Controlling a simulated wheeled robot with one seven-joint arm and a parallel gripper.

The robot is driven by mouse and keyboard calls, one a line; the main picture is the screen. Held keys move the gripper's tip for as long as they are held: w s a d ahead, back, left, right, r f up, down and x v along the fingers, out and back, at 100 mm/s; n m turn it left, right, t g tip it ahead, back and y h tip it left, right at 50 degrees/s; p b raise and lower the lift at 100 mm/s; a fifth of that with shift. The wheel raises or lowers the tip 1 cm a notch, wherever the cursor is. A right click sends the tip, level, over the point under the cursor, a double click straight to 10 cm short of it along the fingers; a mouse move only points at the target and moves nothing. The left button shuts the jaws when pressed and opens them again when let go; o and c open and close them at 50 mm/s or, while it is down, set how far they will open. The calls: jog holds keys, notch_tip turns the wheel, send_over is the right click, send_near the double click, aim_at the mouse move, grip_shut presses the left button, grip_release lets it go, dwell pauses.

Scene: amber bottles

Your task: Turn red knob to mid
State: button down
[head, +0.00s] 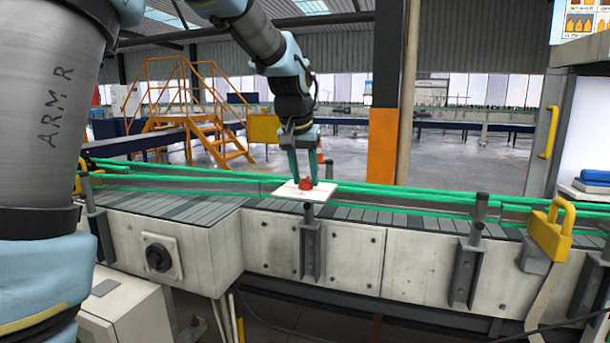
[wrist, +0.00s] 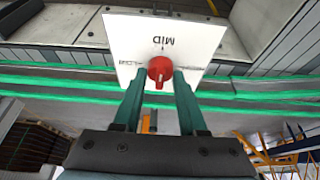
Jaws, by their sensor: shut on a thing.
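The red knob (head: 305,184) sits on a white plate (head: 285,192) above the conveyor in the head view. In the wrist view the red knob (wrist: 160,70) is at the centre of the white plate (wrist: 125,30). The word MID stands upside down above the knob with a small tick under it. Smaller labels left and right of the knob are too small to read. My gripper (head: 304,179) points down, its green fingers on either side of the knob and shut on it; the fingers (wrist: 159,78) also show in the wrist view. A narrow red part of the knob points down, away from MID.
Green guide rails (head: 400,188) run along the conveyor (head: 225,209) on both sides of the plate. A yellow padlock-shaped fixture (head: 551,230) stands at the right. A black rotary switch (head: 158,257) is on the conveyor's front. Orange steps (head: 200,125) stand behind.

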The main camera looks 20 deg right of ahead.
jog(key=shift+c, duration=2.3)
grip_release()
jog(key=b+v, duration=0.1)
jog(key=v, duration=0.9)
jog(key=shift+r+b, duration=0.35)
jog(key=shift+a, duration=0.1)
jog(key=w+a+f+n+y, duration=0.2)
jog(key=a+f+n, duration=0.2)
jog(key=a+f, duration=1.45)
jog(key=s+a+f+n+g, duration=0.1)
jog(key=s+a+f, duration=0.3)
jog(key=a, duration=0.3)
jog(key=s+a+f+n+y, duration=0.1)
jog(key=s+a+f+n, duration=0.1)
jog(key=s+a+f, duration=0.3)
jog(key=a, duration=0.3)
jog(key=shift+s+f+g, duration=0.3)
jog(key=shift+f+g, duration=0.05)
jog(key=shift+g, duration=0.05)
